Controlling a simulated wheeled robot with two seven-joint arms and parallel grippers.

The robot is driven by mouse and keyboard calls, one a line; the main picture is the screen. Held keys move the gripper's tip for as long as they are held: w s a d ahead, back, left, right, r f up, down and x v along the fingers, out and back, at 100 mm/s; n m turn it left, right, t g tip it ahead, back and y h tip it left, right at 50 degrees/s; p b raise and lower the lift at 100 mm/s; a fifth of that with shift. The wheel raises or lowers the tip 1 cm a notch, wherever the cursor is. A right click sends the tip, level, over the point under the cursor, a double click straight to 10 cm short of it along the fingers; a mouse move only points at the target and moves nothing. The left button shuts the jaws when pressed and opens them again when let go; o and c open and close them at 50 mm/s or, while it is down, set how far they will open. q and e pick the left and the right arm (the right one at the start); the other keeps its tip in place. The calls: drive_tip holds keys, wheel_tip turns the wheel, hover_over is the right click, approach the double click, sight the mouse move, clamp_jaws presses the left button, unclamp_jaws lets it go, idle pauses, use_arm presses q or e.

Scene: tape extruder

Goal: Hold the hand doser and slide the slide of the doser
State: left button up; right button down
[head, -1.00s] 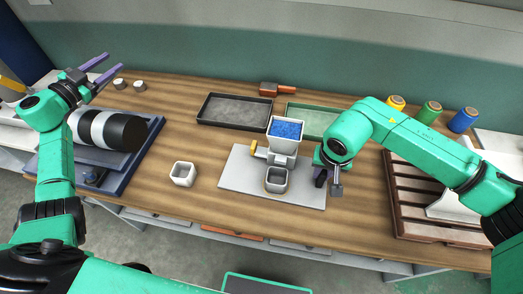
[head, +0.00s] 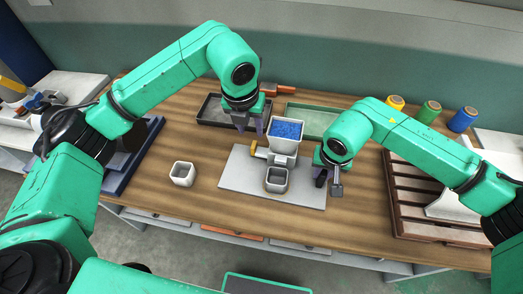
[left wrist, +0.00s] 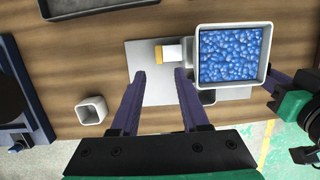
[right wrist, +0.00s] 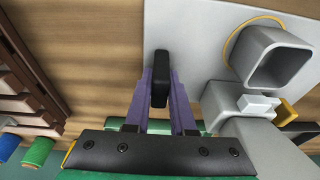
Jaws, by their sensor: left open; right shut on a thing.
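The hand doser has a white square hopper full of blue pellets (head: 286,132) above a grey plate (head: 240,182). Its pale slide, with a yellow end knob (head: 253,147), sticks out to the left; it also shows in the left wrist view (left wrist: 159,54). My right gripper (head: 329,184) is shut on the doser's black handle (right wrist: 160,78), right of the hopper. My left gripper (head: 250,126) is open and empty, pointing down, up and left of the knob in the head view. In the left wrist view its fingertips (left wrist: 160,75) appear just below the knob, apart from it.
A grey square cup (head: 276,181) stands on the plate in front of the hopper. A white cup (head: 182,173) stands left of the plate. A dark tray (head: 212,122) and a green tray (head: 309,121) lie behind. A brown slatted rack (head: 420,232) is at right.

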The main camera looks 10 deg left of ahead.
sight(252, 146)
use_arm(q)
drive_tip(key=x, duration=0.9)
drive_tip(key=shift+s+a+f, duration=0.1)
drive_tip(key=shift+a+f, duration=0.05)
drive_tip(key=shift+a, duration=0.05)
use_arm(e)
drive_tip(key=shift+a, duration=0.1)
use_arm(q)
clamp_jaws()
idle(0.9)
drive_tip(key=shift+a, duration=0.15)
drive_tip(key=shift+w+a, duration=0.2)
drive_tip(key=shift+a, duration=2.65)
drive_tip(key=shift+o, duration=0.6)
unclamp_jaws()
